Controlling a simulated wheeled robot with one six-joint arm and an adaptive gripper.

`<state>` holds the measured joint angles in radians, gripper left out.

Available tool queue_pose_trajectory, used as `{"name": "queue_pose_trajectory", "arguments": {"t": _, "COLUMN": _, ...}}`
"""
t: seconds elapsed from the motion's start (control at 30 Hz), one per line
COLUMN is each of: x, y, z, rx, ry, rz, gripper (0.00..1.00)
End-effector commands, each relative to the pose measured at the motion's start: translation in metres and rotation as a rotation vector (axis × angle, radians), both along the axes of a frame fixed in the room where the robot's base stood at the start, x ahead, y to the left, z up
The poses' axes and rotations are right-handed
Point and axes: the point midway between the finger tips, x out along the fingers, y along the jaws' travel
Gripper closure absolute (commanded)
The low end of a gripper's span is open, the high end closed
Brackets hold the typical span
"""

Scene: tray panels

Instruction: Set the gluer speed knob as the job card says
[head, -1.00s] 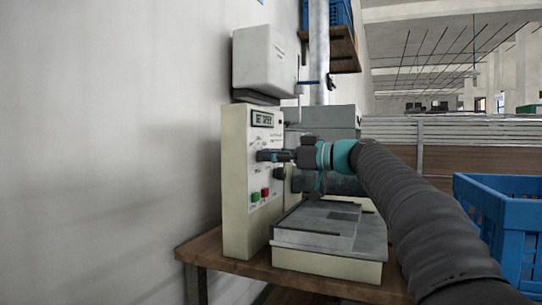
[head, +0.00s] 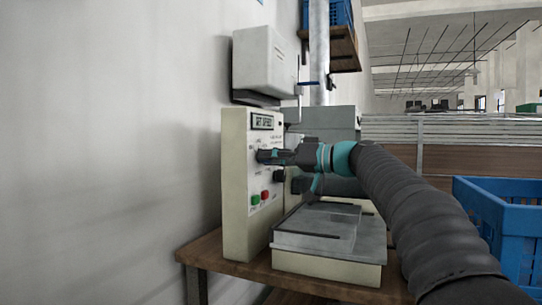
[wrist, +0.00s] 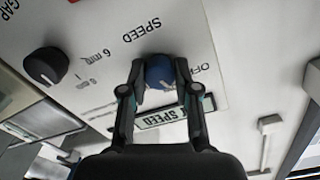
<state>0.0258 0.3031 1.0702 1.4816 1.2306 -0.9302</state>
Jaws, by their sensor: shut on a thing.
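The gluer's cream control panel (head: 236,190) stands upright at the left of the machine. In the wrist view the panel (wrist: 110,20) carries printed SPEED and OFF labels around a blue knob (wrist: 161,72). My gripper (wrist: 160,88) is shut on this knob, one finger on each side. In the head view my gripper (head: 268,156) reaches the panel from the right and hides most of the knob. A small display (head: 262,122) sits above it and seems to read "SET SPEED". No job card is clearly readable.
A second, black knob (wrist: 46,67) is beside the blue one. Green (head: 255,199) and red (head: 265,195) buttons sit lower on the panel. The machine's flat grey bed (head: 325,228) lies below my arm. A blue crate (head: 510,215) stands at the right.

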Motion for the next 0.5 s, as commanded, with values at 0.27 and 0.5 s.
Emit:
{"name": "queue_pose_trajectory", "arguments": {"t": 0.27, "x": 0.0003, "y": -0.0002, "z": 0.0022, "rx": 0.07, "ry": 0.192, "rz": 0.0, "gripper": 1.0}}
{"name": "queue_pose_trajectory", "arguments": {"t": 0.5, "x": 0.0004, "y": -0.0002, "z": 0.0018, "rx": 0.109, "ry": 0.294, "rz": -0.001, "gripper": 1.0}}
